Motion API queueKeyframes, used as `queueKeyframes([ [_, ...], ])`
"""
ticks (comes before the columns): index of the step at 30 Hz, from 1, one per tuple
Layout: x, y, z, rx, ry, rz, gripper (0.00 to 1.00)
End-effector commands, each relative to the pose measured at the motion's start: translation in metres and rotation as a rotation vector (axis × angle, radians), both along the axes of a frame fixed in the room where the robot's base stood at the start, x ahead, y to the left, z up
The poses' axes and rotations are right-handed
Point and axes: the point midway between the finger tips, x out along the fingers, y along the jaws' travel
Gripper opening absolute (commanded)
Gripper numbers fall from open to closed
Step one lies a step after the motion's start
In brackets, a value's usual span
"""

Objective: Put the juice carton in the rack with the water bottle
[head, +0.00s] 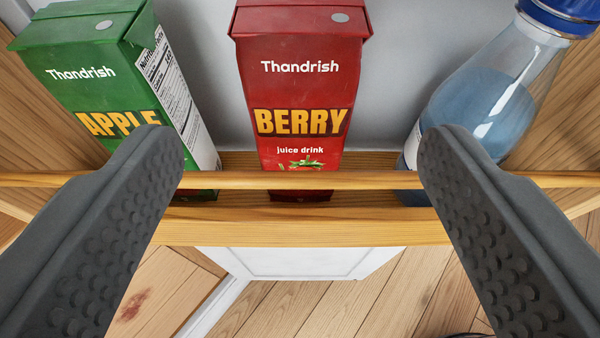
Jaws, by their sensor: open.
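A red berry juice carton (300,85) stands upright in the middle of the wooden rack (320,228). A green apple juice carton (105,85) stands in the same rack on the left. A water bottle (490,95) with a blue cap stands in it on the right. My gripper (302,150) is open and empty. Its left finger overlaps the lower part of the green carton in the picture, and its right finger overlaps the lower left of the bottle. The red carton shows between the fingers. The rack's front bar hides part of the bases.
The rack's wooden side walls rise at both picture edges, with a pale grey panel (205,50) behind. A thin front rail (380,180) crosses below the labels. There are gaps between the red carton and its neighbours. Below are a white panel (300,262) and wooden floor (290,305).

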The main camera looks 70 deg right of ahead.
Motion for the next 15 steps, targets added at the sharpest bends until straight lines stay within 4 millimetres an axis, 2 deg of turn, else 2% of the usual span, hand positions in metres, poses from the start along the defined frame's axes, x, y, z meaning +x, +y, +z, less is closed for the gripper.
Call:
queueKeyframes([
  [3,-0.005,0.016,0.006,0.0,0.0,0.002,0.72],
  [6,-0.009,0.024,0.009,0.0,0.0,0.001,0.72],
  [15,-0.012,0.031,0.012,0.0,0.0,-0.001,0.72],
])
